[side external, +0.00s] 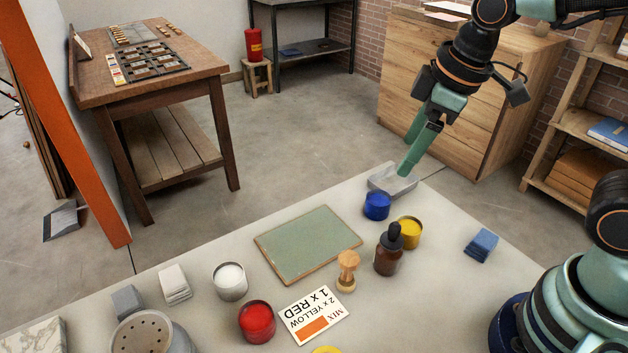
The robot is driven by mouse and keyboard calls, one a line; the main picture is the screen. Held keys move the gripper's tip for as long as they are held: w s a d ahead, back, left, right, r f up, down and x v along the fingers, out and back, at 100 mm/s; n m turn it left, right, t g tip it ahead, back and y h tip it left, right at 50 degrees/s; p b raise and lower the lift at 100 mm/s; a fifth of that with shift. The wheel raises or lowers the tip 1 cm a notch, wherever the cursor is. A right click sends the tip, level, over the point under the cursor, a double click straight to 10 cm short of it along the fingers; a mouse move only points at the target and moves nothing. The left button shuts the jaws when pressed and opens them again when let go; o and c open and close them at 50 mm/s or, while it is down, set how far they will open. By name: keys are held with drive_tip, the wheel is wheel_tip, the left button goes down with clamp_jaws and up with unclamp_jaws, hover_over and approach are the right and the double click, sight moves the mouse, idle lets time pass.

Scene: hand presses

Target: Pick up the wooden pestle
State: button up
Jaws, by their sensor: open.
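The wooden pestle (347,271) is a small light-wood piece with a rounded top and a wider foot. It stands upright on the pale table, between the green board and the brown dropper bottle, just above the mix card. My gripper (408,155) is green and hangs at the upper right, over the table's far edge near a grey tray. Its fingers are apart and nothing shows between them. It is well apart from the pestle, up and to the right of it in the picture.
The brown dropper bottle (388,252) stands close right of the pestle, with yellow (409,233) and blue (377,206) pots behind. The green board (307,243), mix card (314,313) and red pot (257,322) lie leftward. The grey tray (392,181) is below my gripper.

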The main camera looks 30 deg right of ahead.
sight(349, 258)
drive_tip(key=s+a+f+n+g, duration=0.1)
drive_tip(key=a+f+n+g, duration=0.4)
drive_tip(key=a+n, duration=0.7)
drive_tip(key=shift+n+t+h, duration=0.3)
drive_tip(key=shift+t+h, duration=0.1)
drive_tip(key=shift+t, duration=0.3)
drive_tip(key=f, duration=1.3)
drive_tip(key=shift+d+f, duration=0.2)
drive_tip(key=shift+f, duration=0.1)
drive_tip(key=shift+c, duration=0.4)
clamp_jaws()
drive_tip(key=shift+r, duration=0.1)
